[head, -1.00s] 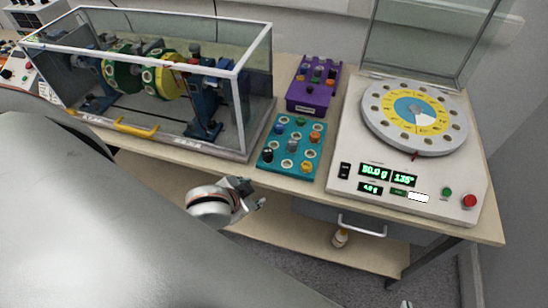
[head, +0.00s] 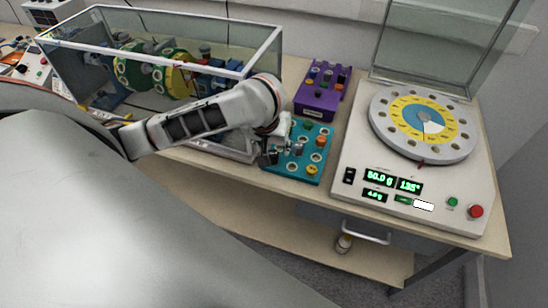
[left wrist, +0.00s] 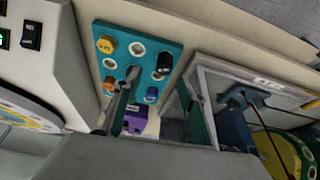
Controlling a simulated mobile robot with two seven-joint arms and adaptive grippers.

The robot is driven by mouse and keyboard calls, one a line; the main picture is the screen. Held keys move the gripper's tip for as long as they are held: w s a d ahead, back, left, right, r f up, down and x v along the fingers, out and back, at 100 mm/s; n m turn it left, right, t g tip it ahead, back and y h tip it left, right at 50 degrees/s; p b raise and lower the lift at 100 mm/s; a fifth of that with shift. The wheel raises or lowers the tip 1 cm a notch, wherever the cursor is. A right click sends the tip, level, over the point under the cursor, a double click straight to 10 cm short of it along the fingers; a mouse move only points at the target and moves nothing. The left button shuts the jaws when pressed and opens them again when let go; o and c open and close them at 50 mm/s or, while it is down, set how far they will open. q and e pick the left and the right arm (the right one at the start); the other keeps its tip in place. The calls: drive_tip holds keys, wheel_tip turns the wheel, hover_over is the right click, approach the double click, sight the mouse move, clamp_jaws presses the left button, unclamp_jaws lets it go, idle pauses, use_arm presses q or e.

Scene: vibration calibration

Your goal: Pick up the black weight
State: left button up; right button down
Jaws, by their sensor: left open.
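The black weight (left wrist: 164,62) stands in the teal weight tray, near one corner, in the left wrist view. The teal tray (head: 290,173) lies at the table's front edge and also shows in the left wrist view (left wrist: 122,37). My left gripper (head: 277,146) is over the left side of the tray in the head view. In the left wrist view its fingers (left wrist: 156,84) are apart, with the black weight just beyond the gap and nothing gripped. In the head view I cannot separate the black weight from the dark fingers. My right gripper is not in view.
Grey, blue, orange and yellow weights stand close by in the teal tray. A purple tray (head: 318,101) is behind it. The glass-walled rotor case (head: 270,42) is at the left. The balancing machine with its round dial (head: 458,147) is at the right.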

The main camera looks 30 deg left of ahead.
sight(273, 154)
use_arm(q)
drive_tip(key=shift+a+x, duration=0.2)
drive_tip(key=shift+x, duration=1.7)
drive_tip(key=shift+a+x, duration=0.2)
drive_tip(key=shift+x, duration=1.75)
drive_tip(key=shift+s, duration=0.2)
clamp_jaws()
